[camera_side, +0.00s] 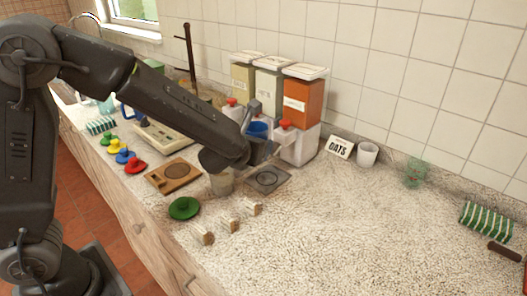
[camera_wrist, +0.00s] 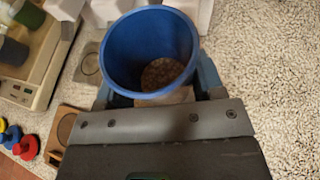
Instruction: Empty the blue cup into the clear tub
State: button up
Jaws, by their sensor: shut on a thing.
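My gripper (camera_side: 258,140) is shut on the blue cup (camera_side: 257,129) and holds it above the counter, in front of the dispensers. In the wrist view, the blue cup (camera_wrist: 128,50) sits between the fingers of my gripper (camera_wrist: 158,88), with grainy light-brown contents (camera_wrist: 162,72) at its bottom. The cup looks close to upright. A pale see-through container (camera_side: 222,184), which looks like the clear tub, stands on the counter below my wrist; its upper part is hidden by my arm.
Three dispensers with white lids, one orange (camera_side: 302,100), stand against the wall. A scale (camera_side: 163,136), a wooden board (camera_side: 173,176), a dark square pad (camera_side: 268,180) and a green lid (camera_side: 184,208) lie nearby. A white cup (camera_side: 367,154) stands right.

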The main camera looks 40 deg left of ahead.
jog(key=shift+s+a+r, duration=0.1)
jog(key=shift+a+r, duration=0.5)
jog(key=shift+a, duration=0.2)
jog(key=w+a+r+n+g+y, duration=0.65)
jog(key=w+n+g+y, duration=0.2)
jog(key=n, duration=0.25)
jog(key=shift+s+d+f+n+g, duration=0.45)
jog(key=shift+n+g, duration=0.7)
jog(key=shift+g, duration=0.3)
jog(key=shift+s+d+f+n+g, duration=0.45)
jog(key=shift+n+g, duration=0.75)
jog(key=shift+g, duration=0.25)
jog(key=shift+s+d+f+n+g, duration=0.35)
jog(key=shift+s+d+n+g, duration=0.1)
jog(key=shift+n+g, duration=0.85)
jog(key=shift+f, duration=0.1)
